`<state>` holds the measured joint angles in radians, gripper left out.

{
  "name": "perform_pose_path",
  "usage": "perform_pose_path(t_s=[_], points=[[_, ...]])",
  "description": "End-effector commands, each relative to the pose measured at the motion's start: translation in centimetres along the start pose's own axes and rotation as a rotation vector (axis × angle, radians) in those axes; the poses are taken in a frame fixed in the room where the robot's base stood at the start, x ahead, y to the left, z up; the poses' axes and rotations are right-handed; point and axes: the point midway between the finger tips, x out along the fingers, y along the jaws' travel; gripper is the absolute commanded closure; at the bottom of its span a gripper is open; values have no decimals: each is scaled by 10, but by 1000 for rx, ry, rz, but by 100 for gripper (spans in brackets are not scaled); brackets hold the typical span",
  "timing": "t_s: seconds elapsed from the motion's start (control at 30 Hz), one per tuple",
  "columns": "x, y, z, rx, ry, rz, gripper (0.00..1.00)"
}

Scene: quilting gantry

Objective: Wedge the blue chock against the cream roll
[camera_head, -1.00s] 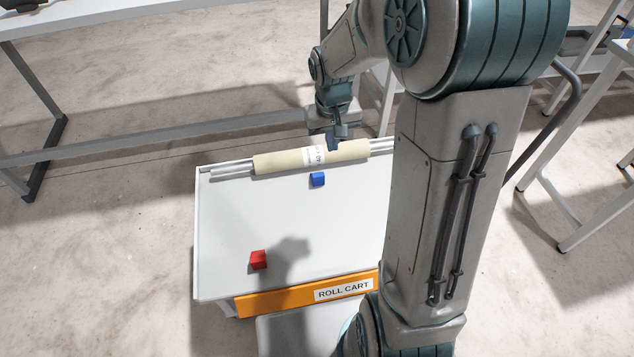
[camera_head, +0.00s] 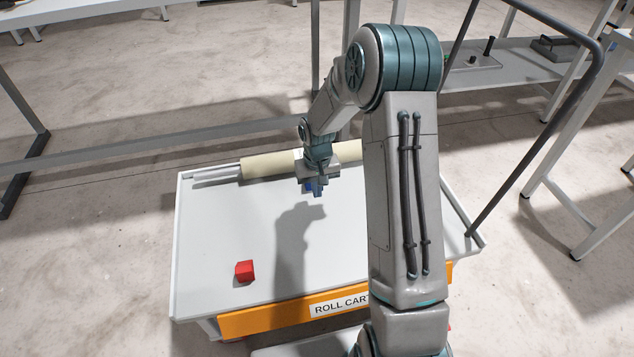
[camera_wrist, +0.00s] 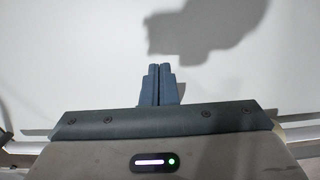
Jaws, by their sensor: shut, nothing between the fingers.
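The cream roll (camera_head: 265,165) lies across the far end of the white cart top, on metal rails. The blue chock (camera_head: 308,187) is mostly hidden behind my gripper in the head view; only a sliver of blue shows, on the near side of the roll. Whether it touches the roll cannot be seen. My gripper (camera_head: 319,191) is shut and empty, pointing down on the near side of the chock. In the wrist view the fingers (camera_wrist: 160,72) are together over bare white surface, and the chock is not visible there.
A red block (camera_head: 245,271) sits on the near left of the cart top (camera_head: 215,225). The middle of the top is clear apart from my arm's shadow. An orange strip labelled ROLL CART (camera_head: 262,318) runs along the near edge. Metal frames stand around the cart.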

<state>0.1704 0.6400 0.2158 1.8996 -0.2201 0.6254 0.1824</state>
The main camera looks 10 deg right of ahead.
Motion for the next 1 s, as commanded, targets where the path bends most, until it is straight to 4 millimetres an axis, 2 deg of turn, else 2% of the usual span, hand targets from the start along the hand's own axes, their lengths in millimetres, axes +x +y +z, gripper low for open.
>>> perform_pose_path(t_s=[0.03,0.13,0.3,0.5,1.0], points=[[18,0,1,0,-3,-1,100],[39,0,0,1,-2,-1,100],[34,0,-25,2,4,-1,100],[32,0,-38,1,3,-1,100],[30,0,-43,1,2,-1,100]])
